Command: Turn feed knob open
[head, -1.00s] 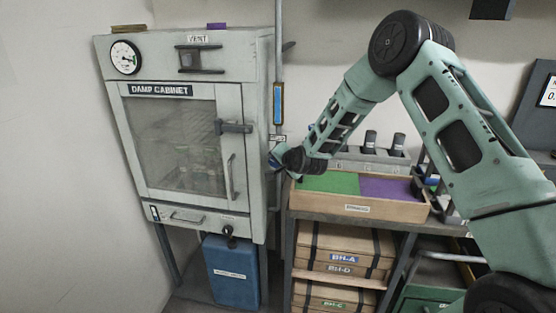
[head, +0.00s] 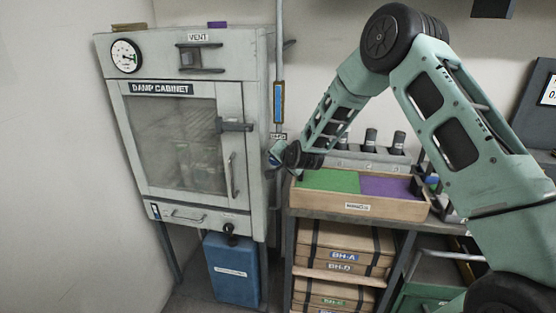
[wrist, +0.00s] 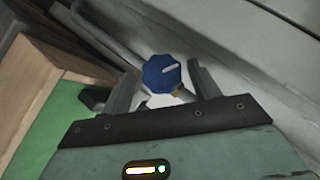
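A blue, many-sided knob (wrist: 162,73) with a white pointer line shows in the wrist view, on a pipe fitting by the wall; I take it to be the feed knob. A small blue part of it (head: 275,158) shows in the head view beside the cabinet's right side, mostly hidden by my wrist. My gripper (wrist: 161,80) is open, with one finger on each side of the knob and visible gaps between. Whether the fingertips reach the knob's depth is unclear. In the head view my gripper (head: 281,156) is small and partly hidden.
The damp cabinet (head: 176,145) stands close on the left, with a vertical pipe (head: 279,60) beside it. A wooden tray (head: 345,207) with green and purple sections lies below my wrist. Dark-topped cylinders (head: 370,140) stand behind it.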

